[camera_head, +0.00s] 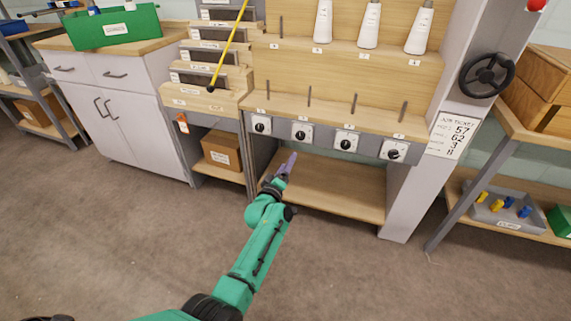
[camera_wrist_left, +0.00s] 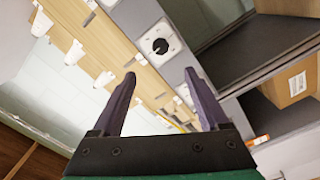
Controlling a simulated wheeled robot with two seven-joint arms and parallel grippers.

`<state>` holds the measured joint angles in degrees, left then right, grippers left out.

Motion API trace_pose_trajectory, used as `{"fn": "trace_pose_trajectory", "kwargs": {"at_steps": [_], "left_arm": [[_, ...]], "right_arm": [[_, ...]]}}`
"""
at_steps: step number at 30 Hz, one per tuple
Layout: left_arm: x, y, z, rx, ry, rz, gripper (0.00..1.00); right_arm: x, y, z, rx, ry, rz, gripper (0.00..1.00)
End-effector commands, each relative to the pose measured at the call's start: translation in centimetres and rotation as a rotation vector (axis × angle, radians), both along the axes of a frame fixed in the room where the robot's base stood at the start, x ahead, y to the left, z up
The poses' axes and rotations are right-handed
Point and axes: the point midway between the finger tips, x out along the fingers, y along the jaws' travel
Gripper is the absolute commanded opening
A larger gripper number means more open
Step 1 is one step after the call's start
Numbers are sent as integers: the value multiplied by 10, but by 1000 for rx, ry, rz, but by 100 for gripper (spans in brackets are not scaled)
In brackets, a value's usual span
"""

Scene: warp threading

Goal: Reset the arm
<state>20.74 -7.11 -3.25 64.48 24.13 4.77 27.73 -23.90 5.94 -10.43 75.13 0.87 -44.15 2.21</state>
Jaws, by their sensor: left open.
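My left arm is green and reaches up from the bottom of the head view. Its gripper (camera_head: 288,163) is in front of the open bay below the row of dials, apart from the panel. In the left wrist view the two purple fingers (camera_wrist_left: 165,100) are spread with nothing between them. A dial (camera_wrist_left: 160,46) on the rack shows beyond the fingers. My right gripper is in neither view.
The wooden rack has several dials (camera_head: 302,132), thin pegs and white cones (camera_head: 369,25). A yellow rod (camera_head: 229,45) leans at its left. A cardboard box (camera_head: 222,150) sits on a low shelf. A black handwheel (camera_head: 487,74) and job ticket (camera_head: 451,135) are right. The floor in front is clear.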

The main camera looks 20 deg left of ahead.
Motion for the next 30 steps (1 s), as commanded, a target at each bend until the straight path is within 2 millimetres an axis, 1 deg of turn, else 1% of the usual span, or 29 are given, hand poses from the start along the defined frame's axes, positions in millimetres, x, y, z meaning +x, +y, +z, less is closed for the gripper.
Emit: {"fn": "trace_pose_trajectory", "kwargs": {"at_steps": [10,12,14,16,17,18,20,21,23,24,26,27,29,30], "left_arm": [[0,0,0,0,0,0,78],[-2,0,-3,9,11,-2,78],[-10,0,-13,43,53,-11,78],[-31,0,-41,124,149,-36,78],[-45,1,-56,170,202,-53,78],[-68,3,-80,242,283,-83,78],[-112,7,-117,351,413,-137,78],[-143,11,-139,422,494,-179,78],[-192,17,-168,522,610,-247,78],[-227,23,-185,584,685,-296,78],[-282,31,-204,670,792,-374,78],[-318,38,-214,724,858,-429,78],[-375,48,-224,798,956,-514,78],[-411,56,-227,845,1015,-574,78]], "right_arm": [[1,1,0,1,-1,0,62],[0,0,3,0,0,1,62],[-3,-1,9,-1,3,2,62],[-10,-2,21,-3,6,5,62],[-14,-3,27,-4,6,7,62],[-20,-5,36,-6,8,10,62],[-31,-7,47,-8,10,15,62],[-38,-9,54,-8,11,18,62],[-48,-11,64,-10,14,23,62],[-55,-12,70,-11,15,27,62],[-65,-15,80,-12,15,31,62],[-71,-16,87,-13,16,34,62],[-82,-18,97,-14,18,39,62],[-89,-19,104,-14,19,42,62]]}}
